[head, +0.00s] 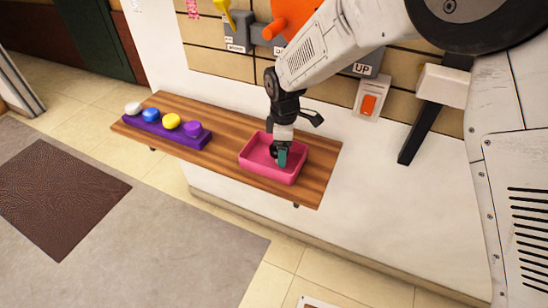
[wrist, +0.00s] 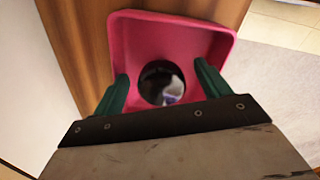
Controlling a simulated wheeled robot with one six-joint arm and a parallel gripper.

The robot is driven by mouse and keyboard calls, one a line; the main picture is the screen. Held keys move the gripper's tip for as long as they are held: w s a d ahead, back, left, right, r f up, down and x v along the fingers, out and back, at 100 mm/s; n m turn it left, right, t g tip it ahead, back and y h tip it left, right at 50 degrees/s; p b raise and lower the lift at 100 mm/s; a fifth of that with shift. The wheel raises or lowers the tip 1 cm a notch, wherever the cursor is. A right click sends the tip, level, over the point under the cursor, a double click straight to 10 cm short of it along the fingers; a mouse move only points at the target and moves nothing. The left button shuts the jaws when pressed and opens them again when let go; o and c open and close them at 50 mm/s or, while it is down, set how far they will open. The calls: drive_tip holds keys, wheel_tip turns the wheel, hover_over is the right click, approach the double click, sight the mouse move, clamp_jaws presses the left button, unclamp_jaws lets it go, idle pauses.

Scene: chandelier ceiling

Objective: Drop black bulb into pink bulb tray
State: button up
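The pink bulb tray (head: 258,172) sits on the wooden shelf, and its rim fills the upper middle of the wrist view (wrist: 180,20). The black bulb (wrist: 160,80) is round and glossy and shows in the wrist view against the tray's inside. It appears to be in the tray. My gripper (head: 281,160) reaches down into the tray. In the wrist view, its green fingers (wrist: 163,78) stand on either side of the bulb with pink gaps showing, so it looks open. The bulb cannot be made out in the head view, where the gripper covers that spot.
A purple holder (head: 170,132) with white, blue, yellow and purple bulbs stands on the left of the wooden shelf (head: 225,148). The wall behind carries an orange lever (head: 290,14), a yellow lever (head: 226,12) and an orange switch (head: 369,105). Bare shelf lies between holder and tray.

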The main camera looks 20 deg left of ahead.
drive_tip(key=r, duration=0.2)
drive_tip(key=s+r, duration=0.1)
drive_tip(key=shift+d+r, duration=0.25)
drive_tip(key=shift+r, duration=0.15)
drive_tip(key=s+d+r, duration=0.1)
drive_tip(key=s+d, duration=0.6)
drive_tip(key=s, duration=0.5)
drive_tip(key=shift+s+d, duration=0.4)
